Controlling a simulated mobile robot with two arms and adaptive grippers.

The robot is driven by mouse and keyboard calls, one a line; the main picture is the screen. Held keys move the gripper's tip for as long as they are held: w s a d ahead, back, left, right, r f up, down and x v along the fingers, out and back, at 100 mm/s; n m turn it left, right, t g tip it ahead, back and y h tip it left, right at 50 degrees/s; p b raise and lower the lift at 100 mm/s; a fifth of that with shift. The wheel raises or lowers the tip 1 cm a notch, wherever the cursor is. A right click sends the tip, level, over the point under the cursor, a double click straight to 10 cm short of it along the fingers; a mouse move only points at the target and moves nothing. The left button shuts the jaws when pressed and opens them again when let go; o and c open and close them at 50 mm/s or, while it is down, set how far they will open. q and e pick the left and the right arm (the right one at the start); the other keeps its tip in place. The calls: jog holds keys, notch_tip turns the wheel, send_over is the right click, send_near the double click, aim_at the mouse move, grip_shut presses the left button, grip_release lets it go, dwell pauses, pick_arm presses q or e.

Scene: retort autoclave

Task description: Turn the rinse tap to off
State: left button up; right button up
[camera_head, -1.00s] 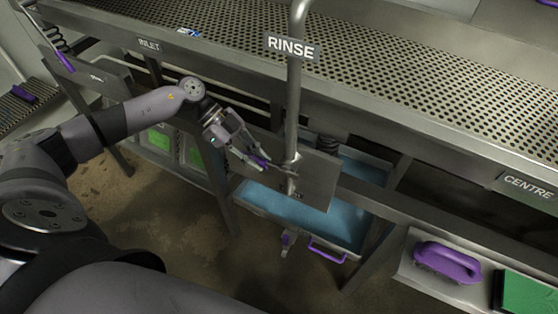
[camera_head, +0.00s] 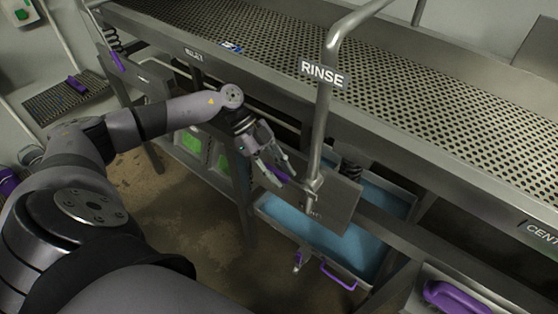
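The rinse tap (camera_head: 312,186) sits low on a vertical steel pipe (camera_head: 321,130) under the RINSE sign (camera_head: 323,74). Its lever has a purple grip (camera_head: 277,172) pointing left and slightly up in the picture. My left gripper (camera_head: 283,178) is at this lever, its fingers apart on either side of the purple grip. Whether the fingers touch it I cannot tell. A metal plate (camera_head: 340,212) stands behind the tap, its lettering partly hidden by the pipe. My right gripper is not in view.
A perforated steel bench (camera_head: 440,130) runs behind the pipe. Below the tap is a blue-bottomed basin (camera_head: 340,243) with a purple handle (camera_head: 337,278). Green-fronted boxes (camera_head: 190,143) stand under the bench. A purple-handled object (camera_head: 455,298) lies at the lower right.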

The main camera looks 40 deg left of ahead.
pick_arm(q)
jog(key=shift+o, duration=0.4)
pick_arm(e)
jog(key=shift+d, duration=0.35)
pick_arm(q)
jog(key=v, duration=1.2)
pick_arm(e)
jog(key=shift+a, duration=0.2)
pick_arm(q)
jog(key=shift+s, duration=0.1)
